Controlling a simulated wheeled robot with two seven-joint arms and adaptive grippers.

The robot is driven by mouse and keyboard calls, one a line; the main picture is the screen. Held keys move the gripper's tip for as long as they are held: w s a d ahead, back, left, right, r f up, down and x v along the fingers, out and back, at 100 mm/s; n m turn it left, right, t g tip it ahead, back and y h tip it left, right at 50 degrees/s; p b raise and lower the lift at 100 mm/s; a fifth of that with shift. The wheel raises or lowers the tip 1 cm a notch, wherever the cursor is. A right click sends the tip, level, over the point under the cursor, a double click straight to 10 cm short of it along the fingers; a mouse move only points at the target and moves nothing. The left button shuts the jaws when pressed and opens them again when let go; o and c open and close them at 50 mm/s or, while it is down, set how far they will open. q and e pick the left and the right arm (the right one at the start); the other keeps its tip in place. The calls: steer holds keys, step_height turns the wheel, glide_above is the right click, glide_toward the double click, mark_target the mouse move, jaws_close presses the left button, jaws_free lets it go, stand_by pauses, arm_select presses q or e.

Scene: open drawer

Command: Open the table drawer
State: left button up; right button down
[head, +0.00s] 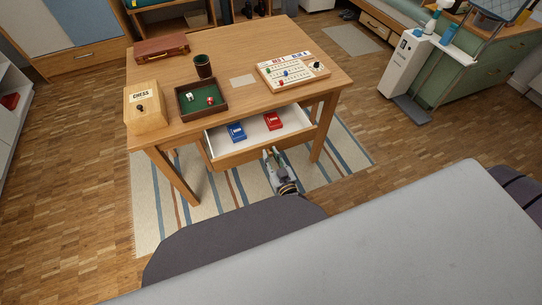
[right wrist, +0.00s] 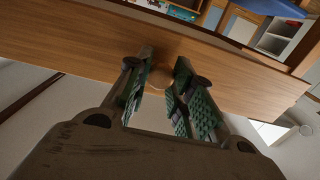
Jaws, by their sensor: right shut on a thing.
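The wooden table (head: 222,54) has its drawer (head: 233,157) pulled out toward me, showing a white inside. A blue card box (head: 236,133) and a red card box (head: 272,121) lie in it. My right gripper (head: 270,153) is at the middle of the drawer front. In the right wrist view its green-padded fingers (right wrist: 161,85) point at the wooden drawer front (right wrist: 235,68) and are shut on the drawer handle, which is mostly hidden between them. My left gripper is not in view.
On the tabletop are a chess box (head: 146,107), a dice tray (head: 219,106), a dark cup (head: 203,66), a brown case (head: 161,48) and a game board (head: 292,71). A striped rug (head: 150,205) lies under the table. Table legs flank the drawer.

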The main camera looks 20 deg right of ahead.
steer(key=c, duration=1.2)
jaws_free()
steer(key=shift+c, duration=0.2)
steer(key=shift+w, duration=0.2)
